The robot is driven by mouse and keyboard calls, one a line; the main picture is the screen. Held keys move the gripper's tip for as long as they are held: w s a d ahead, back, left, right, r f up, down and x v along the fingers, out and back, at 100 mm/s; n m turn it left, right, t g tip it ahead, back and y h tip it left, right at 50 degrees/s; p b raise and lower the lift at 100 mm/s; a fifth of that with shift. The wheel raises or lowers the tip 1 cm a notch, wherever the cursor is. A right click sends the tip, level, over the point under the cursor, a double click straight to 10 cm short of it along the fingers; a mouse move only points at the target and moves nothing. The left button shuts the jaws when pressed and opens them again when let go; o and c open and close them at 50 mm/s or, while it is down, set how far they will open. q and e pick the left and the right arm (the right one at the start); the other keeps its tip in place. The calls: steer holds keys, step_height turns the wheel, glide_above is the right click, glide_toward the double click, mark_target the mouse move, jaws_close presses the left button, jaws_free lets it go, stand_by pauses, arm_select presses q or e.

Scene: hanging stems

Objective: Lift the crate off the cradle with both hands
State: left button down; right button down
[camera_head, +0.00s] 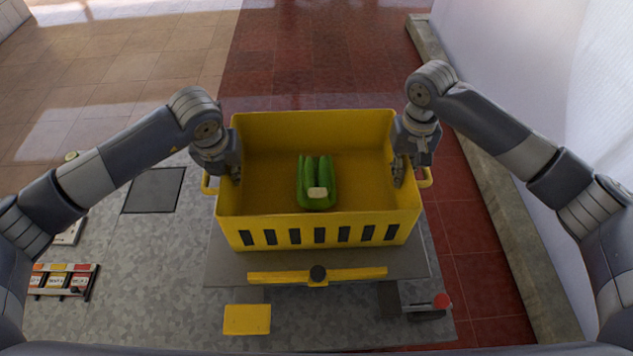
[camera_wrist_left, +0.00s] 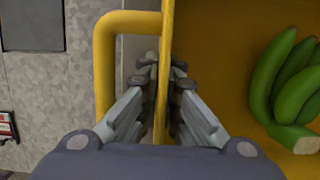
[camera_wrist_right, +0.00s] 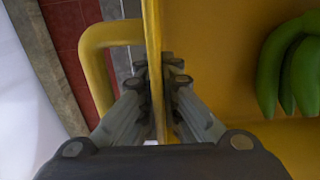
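The yellow crate (camera_head: 262,221) sits upright on a grey platform, apparently the cradle (camera_head: 225,268), with a yellow bar along its front. Green bananas (camera_head: 317,184) lie inside; they also show in the left wrist view (camera_wrist_left: 290,82) and right wrist view (camera_wrist_right: 292,65). My left gripper (camera_head: 234,175) is shut on the crate's left wall, one finger inside and one outside, beside the loop handle (camera_wrist_left: 103,60). My right gripper (camera_head: 399,172) is shut on the right wall the same way, beside its handle (camera_wrist_right: 90,65). The crate's underside is hidden.
A grey speckled surface (camera_head: 160,260) lies around and below the platform. A yellow block (camera_head: 247,319), a red-knobbed lever (camera_head: 440,301) and a small rack of labelled items (camera_head: 62,280) are nearby. A white wall (camera_head: 540,80) and kerb stand to the right.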

mark_target(406, 157)
arm_select(q)
steer(key=shift+w+r, duration=0.15)
arm_select(e)
steer(key=shift+w+r, duration=0.15)
